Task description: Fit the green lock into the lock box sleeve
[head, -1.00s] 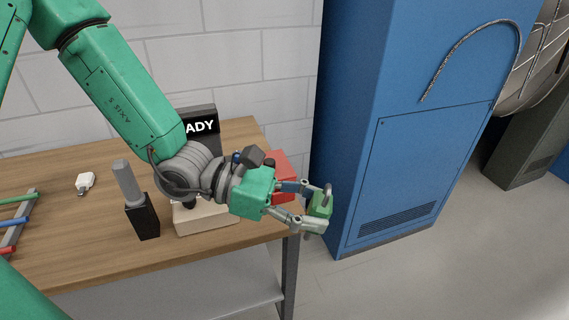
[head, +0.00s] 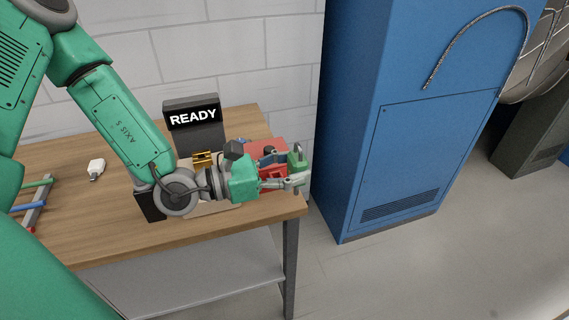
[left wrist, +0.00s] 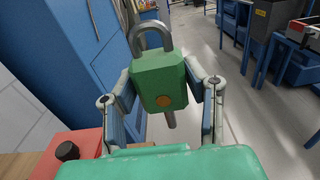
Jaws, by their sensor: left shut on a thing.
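My left gripper (head: 301,180) is shut on the green lock (head: 297,157), which is held in the air by the table's right end. In the left wrist view the green lock (left wrist: 160,76) sits between the two fingers, its grey shackle up, an orange disc on its face and a grey pin below. A red box (head: 268,151) with a dark knob stands on the table behind the gripper; the gripper partly hides it. Its corner also shows in the left wrist view (left wrist: 48,158). I cannot make out a sleeve. My right gripper is not in view.
A dark READY display (head: 193,118) stands on the wooden table (head: 110,228), with a yellow part (head: 203,159) in front. A black holder (head: 149,203) is partly behind my arm. A white plug (head: 96,168) lies left. A tall blue cabinet (head: 400,120) stands right of the table.

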